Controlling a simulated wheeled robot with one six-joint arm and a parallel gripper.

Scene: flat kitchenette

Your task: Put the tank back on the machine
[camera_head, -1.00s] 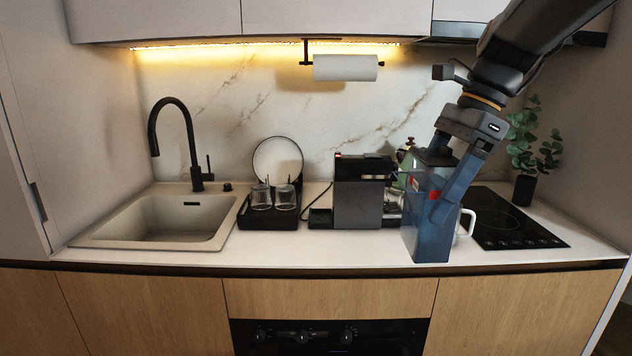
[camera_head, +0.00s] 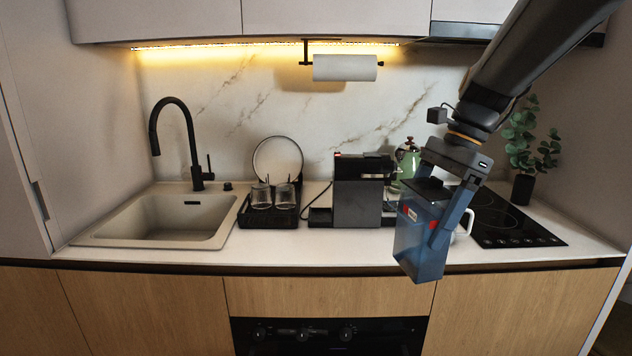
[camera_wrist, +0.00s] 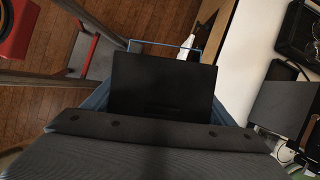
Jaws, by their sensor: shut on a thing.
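The tank (camera_head: 420,240) is a tall translucent blue container with a dark lid and a small red mark. My gripper (camera_head: 442,212) is shut on it and holds it near the lid, tilted, in front of the counter's front edge. In the wrist view its dark lid (camera_wrist: 162,85) fills the middle between the fingers. The machine (camera_head: 358,192) is a black and grey coffee maker on the counter, left of the tank and apart from it. The machine also shows at the right of the wrist view (camera_wrist: 284,106).
A drying rack (camera_head: 268,216) with glasses and a plate stands left of the machine. A green kettle (camera_head: 408,160) stands behind the tank. The hob (camera_head: 510,225) and a plant (camera_head: 530,150) are to the right. The counter front is clear.

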